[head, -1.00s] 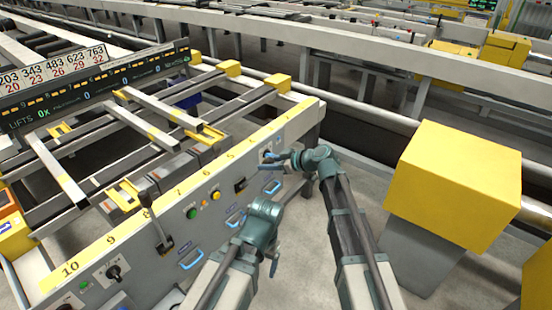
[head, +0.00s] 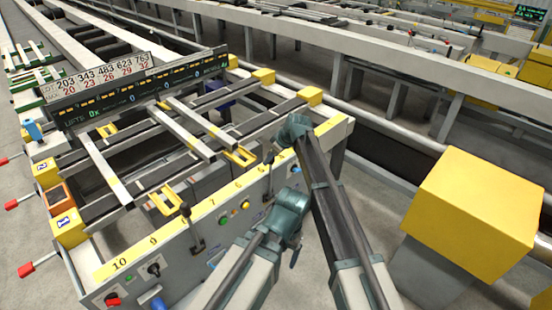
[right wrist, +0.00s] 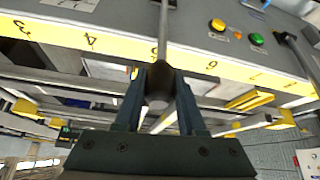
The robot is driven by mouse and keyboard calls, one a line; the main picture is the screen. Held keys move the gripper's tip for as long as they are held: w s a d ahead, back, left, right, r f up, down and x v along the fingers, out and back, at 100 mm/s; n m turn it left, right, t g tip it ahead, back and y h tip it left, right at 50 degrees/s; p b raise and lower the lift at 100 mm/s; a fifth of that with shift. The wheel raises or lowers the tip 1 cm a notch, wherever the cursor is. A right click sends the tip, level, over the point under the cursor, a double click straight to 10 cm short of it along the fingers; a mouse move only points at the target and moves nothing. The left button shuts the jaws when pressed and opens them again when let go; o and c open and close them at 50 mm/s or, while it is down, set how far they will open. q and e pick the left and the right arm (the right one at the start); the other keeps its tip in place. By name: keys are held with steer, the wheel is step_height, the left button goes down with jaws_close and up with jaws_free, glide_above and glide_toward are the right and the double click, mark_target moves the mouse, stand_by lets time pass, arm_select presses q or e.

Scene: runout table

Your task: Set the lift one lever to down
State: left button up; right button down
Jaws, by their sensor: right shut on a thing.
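My right gripper (right wrist: 160,95) is shut on the dark knob of a lever (right wrist: 163,35) in the right wrist view. The lever's grey shaft runs from the grey panel past its yellow numbered edge, and the wrist picture shows the panel upside down. The knob is at the panel's top edge, so the lever stands up. Its name label is not readable. In the head view the right gripper (head: 269,157) is small and dark at that edge. My left gripper (head: 295,256) is in front of the panel, with its jaws unclear.
Another black-knobbed lever (head: 190,216) stands farther left on the panel (head: 215,255). Yellow and green buttons (head: 245,205) are between the two levers. A large yellow block (head: 470,212) stands at the right. Red-handled rods (head: 25,269) stick out at the far left.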

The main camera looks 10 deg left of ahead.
steer(key=shift+w+a, duration=0.2)
steer(key=shift+a, duration=0.15)
steer(key=c, duration=0.5)
jaws_free()
steer(key=shift+d, duration=0.1)
steer(key=p+v, duration=1.2)
steer(key=v, duration=0.1)
steer(key=shift+r, duration=0.4)
steer(key=shift+s+d, duration=0.15)
